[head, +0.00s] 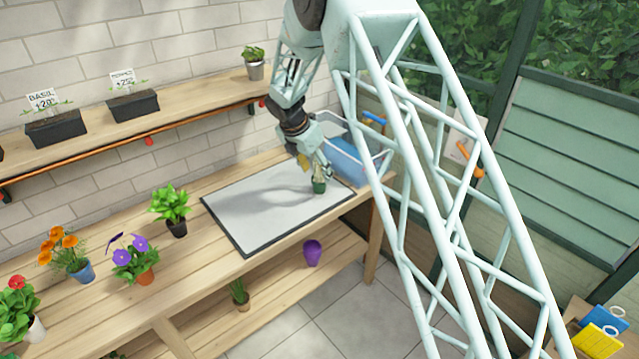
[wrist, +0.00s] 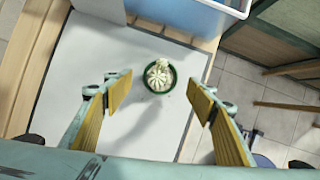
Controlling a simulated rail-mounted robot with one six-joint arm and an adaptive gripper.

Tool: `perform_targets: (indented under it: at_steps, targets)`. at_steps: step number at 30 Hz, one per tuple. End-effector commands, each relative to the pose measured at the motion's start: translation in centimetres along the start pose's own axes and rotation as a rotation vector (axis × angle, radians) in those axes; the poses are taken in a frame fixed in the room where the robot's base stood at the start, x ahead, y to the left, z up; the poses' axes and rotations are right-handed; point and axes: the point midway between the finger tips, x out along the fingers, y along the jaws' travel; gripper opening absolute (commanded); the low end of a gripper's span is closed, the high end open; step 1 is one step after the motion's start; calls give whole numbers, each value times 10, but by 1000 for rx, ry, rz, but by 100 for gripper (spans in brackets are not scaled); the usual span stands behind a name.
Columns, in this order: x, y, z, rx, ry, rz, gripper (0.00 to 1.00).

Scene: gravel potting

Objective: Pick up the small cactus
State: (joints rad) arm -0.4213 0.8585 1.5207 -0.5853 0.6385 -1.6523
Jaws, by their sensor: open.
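The small cactus (head: 319,171) is pale and ribbed and stands in a green pot (head: 319,187) on the right part of the white mat (head: 262,207). In the wrist view the cactus (wrist: 159,75) is seen from above, with the dark green rim of its pot around it. My gripper (head: 314,168) is over the cactus in the head view. In the wrist view my gripper (wrist: 162,98) is open, one yellow-padded finger to each side and clear of the pot. Nothing is held.
A clear bin with blue contents (head: 348,158) stands right behind the mat. A green plant in a black pot (head: 173,210) and several flower pots stand left on the bench. A purple pot (head: 312,253) is on the lower shelf. Most of the mat is clear.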

Motion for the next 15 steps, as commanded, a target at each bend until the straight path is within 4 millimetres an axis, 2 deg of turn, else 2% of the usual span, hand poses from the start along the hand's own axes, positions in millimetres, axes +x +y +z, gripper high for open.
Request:
perform_targets:
  at_steps: [7, 15]
  targets:
    - [8, 0, 0, 0, 0, -1, 52]
    - [36, -1, -1, 0, 0, -1, 52]
